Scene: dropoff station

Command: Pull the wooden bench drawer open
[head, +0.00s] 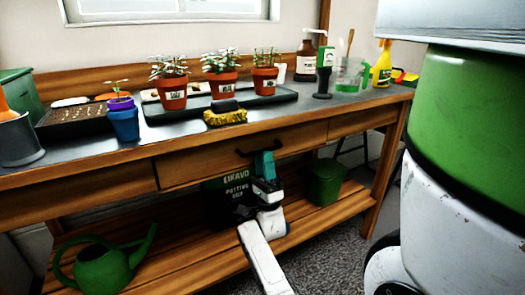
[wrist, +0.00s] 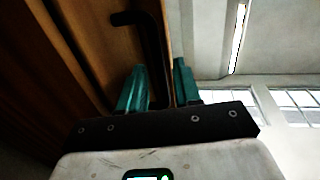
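The wooden bench drawer (head: 205,164) is the middle front under the bench top, and it looks flush with the bench. Its dark bar handle (head: 244,153) is partly hidden by my gripper (head: 264,164), which reaches up from below with teal fingers. In the wrist view, the black handle (wrist: 152,45) runs down between the two teal fingertips of my gripper (wrist: 161,75). The drawer's wooden front (wrist: 95,45) lies on the left there.
A green bin (head: 326,182), a potting soil bag (head: 228,198) and a watering can (head: 104,265) rest on the lower shelf. Grey floor (head: 335,240) lies in front.

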